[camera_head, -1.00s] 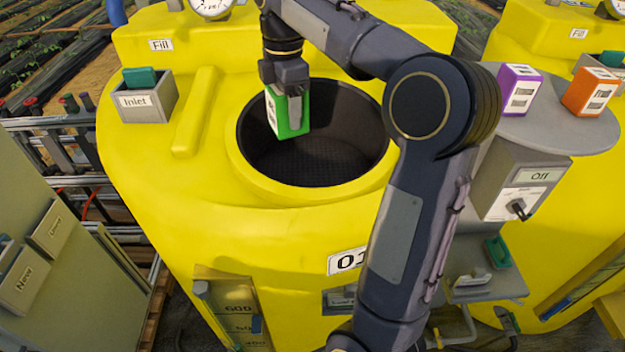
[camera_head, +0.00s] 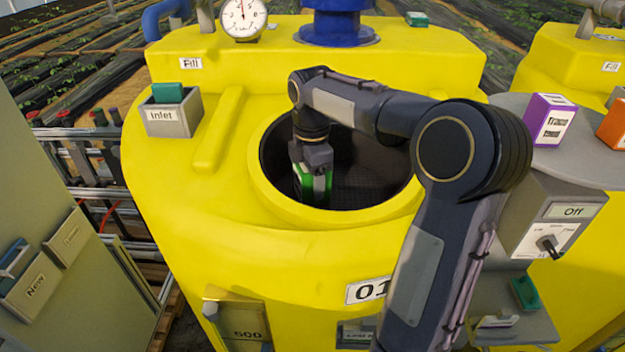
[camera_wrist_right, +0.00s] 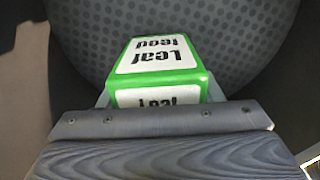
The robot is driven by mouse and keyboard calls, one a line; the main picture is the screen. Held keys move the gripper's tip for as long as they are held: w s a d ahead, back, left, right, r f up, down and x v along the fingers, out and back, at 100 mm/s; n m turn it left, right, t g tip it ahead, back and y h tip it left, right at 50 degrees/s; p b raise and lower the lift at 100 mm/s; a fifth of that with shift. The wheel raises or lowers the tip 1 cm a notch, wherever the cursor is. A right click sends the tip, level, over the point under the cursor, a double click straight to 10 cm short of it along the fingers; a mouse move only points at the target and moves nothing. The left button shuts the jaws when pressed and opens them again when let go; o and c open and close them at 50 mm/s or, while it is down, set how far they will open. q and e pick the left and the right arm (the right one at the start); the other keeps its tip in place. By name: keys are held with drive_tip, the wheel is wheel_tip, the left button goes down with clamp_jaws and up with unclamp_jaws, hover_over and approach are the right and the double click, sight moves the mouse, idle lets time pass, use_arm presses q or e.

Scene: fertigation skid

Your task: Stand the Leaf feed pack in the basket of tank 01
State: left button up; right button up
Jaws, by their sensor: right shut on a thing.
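The Leaf feed pack (camera_head: 318,184) is a green and white box. My right gripper (camera_head: 312,172) is shut on it and holds it inside the round opening of tank 01 (camera_head: 300,260), below the rim and towards the left side. In the right wrist view the pack (camera_wrist_right: 160,58) sits between the jaws (camera_wrist_right: 160,112) with its label showing upside down. The dark perforated basket (camera_head: 365,185) lies beneath it; it fills the background of the wrist view (camera_wrist_right: 240,50). I cannot tell whether the pack touches the basket floor. My left gripper is not in view.
A purple box (camera_head: 550,120) and an orange box (camera_head: 613,125) stand on a grey round shelf (camera_head: 570,162) at the right. A switch box marked Off (camera_head: 550,225) is below it. An Inlet holder (camera_head: 172,115) sits at left.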

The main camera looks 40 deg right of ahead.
drive_tip(key=shift+f, duration=0.3)
drive_tip(key=shift+f, duration=0.15)
drive_tip(key=o, duration=1.2)
wheel_tip(320, 180, up, 12)
drive_tip(key=shift+r+p, duration=0.15)
drive_tip(key=shift+p, duration=0.15)
